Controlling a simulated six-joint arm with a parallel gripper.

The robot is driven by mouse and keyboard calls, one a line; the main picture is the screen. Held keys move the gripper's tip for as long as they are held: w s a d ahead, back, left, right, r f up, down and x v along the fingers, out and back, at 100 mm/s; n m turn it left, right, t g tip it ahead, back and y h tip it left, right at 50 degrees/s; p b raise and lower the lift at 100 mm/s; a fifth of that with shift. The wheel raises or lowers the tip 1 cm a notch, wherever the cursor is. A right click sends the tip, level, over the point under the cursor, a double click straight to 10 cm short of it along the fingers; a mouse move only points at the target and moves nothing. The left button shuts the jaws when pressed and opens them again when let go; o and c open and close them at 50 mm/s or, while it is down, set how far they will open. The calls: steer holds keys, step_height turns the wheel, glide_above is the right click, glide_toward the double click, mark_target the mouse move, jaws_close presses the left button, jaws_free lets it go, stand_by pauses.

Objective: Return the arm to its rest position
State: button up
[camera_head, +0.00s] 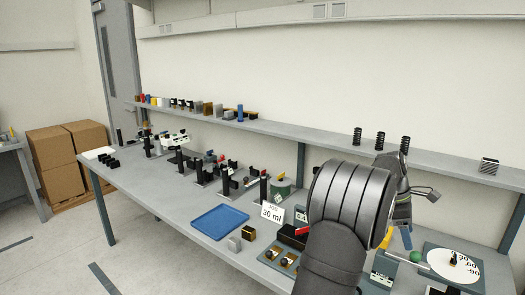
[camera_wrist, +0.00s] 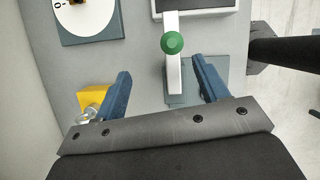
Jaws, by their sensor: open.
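My arm rises at the right front of the head view and covers part of the bench there. My gripper (camera_wrist: 163,95) shows in the wrist view with its two blue fingers wide apart and nothing between them touching either one. It is above the bench, over a white lever with a green knob (camera_wrist: 172,43) on a grey base. The green knob also shows in the head view (camera_head: 416,256), right of my arm.
A dial plate (camera_head: 455,264) lies at the bench's right end. A yellow block (camera_wrist: 92,97) is near the left finger. A blue tray (camera_head: 219,222), a "30 ml" card (camera_head: 272,212) and several black stands are left of my arm. A shelf (camera_head: 290,132) runs behind.

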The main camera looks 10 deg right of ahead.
steer(key=w+a+f+m, duration=0.1)
steer(key=w+a+f, duration=0.3)
steer(key=w+a, duration=0.3)
steer(key=w+a+f+m, duration=0.1)
steer(key=w+a+f, duration=0.2)
steer(key=a, duration=1)
steer(key=w, duration=0.3)
steer(key=shift+w+a+f+g+y, duration=0.3)
steer(key=shift+w+f, duration=0.05)
